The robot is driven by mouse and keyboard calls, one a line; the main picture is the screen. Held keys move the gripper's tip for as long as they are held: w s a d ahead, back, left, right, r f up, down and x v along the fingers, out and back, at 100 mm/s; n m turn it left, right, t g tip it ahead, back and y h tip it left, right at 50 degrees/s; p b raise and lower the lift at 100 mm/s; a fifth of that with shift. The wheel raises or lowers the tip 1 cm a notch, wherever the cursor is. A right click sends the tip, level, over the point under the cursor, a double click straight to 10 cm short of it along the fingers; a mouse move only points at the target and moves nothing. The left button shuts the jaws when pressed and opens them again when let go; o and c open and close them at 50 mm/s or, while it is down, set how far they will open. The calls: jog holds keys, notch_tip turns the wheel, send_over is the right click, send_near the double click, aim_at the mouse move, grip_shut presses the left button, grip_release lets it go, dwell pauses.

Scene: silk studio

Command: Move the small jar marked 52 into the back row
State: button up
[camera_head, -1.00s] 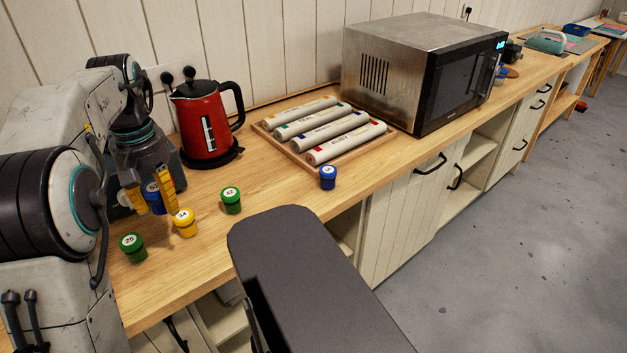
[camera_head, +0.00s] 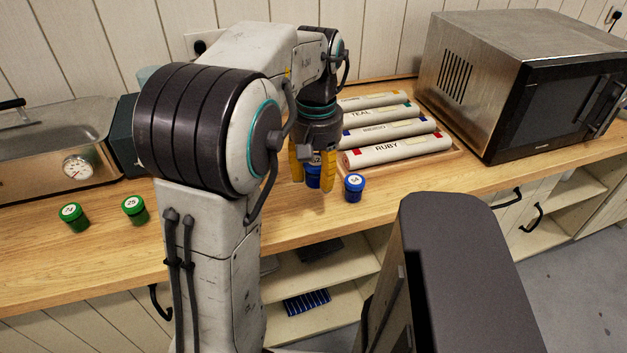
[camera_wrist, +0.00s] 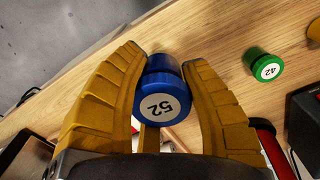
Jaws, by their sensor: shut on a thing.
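In the head view the jar (camera_head: 314,176) is partly hidden by the fingers. I cannot tell whether its base touches the counter. A second blue jar (camera_head: 354,188), its number apparently 54, stands just right of my gripper. The green jar marked 42 (camera_wrist: 264,66) stands on the counter in the wrist view. Green jar 25 (camera_head: 134,210) and another green jar (camera_head: 74,217) stand at the left.
A wooden tray (camera_head: 455,153) of labelled rolls lies behind and right of my gripper, with a microwave (camera_head: 515,80) beyond. The counter's front edge runs close by. My arm hides the counter's middle.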

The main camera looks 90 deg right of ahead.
jog(key=p, duration=0.6)
send_over(294, 185)
jog(key=f, duration=0.6)
jog(key=shift+s+a, duration=0.25)
jog(key=shift+a, duration=0.15)
jog(key=shift+w+d+f, duration=0.2)
jog(key=shift+d+f, duration=0.2)
jog(key=shift+f, duration=0.05)
jog(key=f+p, duration=0.1)
jog(key=p, duration=0.1)
jog(key=shift+a+f+p, duration=0.1)
jog(key=shift+f+p, duration=0.15)
jog(key=shift+p, duration=0.1)
jog(key=shift+f+p, duration=0.9)
jog(key=shift+f, duration=0.4)
jog(key=o, duration=1.2)
jog(key=shift+f, duration=0.1)
jog(key=shift+c, duration=0.2)
notch_tip(294, 185, up, 12)
jog(key=b, duration=0.4)
jog(key=shift+w+r+b, duration=0.15)
jog(key=shift+r+b, duration=0.05)
jog(key=shift+b, duration=0.15)
